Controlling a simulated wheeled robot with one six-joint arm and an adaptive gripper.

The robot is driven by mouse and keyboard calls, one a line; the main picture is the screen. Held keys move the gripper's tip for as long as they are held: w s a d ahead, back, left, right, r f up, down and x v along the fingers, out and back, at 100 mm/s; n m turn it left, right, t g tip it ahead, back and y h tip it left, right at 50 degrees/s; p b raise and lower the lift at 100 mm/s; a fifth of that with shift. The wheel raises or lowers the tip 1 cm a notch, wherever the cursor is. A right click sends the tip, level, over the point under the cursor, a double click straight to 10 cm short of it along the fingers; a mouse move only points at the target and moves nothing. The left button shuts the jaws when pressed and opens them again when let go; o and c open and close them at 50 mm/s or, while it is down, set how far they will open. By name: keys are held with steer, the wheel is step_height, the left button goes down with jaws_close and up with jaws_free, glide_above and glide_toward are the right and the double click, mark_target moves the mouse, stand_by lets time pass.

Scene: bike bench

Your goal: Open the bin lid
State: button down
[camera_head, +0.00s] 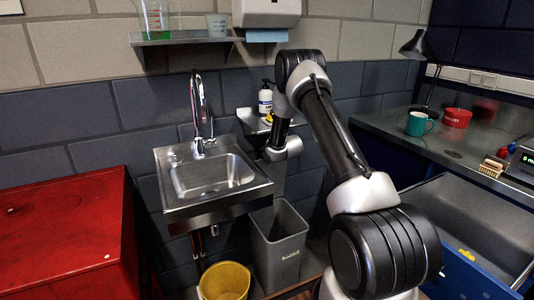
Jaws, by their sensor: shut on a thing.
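The grey bin (279,256) stands on the floor right of the sink, and its top opening shows. A grey upright panel at the back of the bin, which looks like the bin lid (281,184), stands raised below my wrist. My gripper (272,155) is small and dark in this view, at the upper edge of that lid, and appears shut on it. The fingertips are mostly hidden by my wrist.
A steel sink (212,177) with a tap is close on the left, and a yellow bucket (224,282) stands beside the bin. A soap bottle (265,99) stands on a small shelf behind my arm. An open blue drawer (470,262) is at right.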

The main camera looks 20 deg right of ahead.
steer(key=c, duration=1.8)
jaws_free()
steer(key=v, duration=1.2)
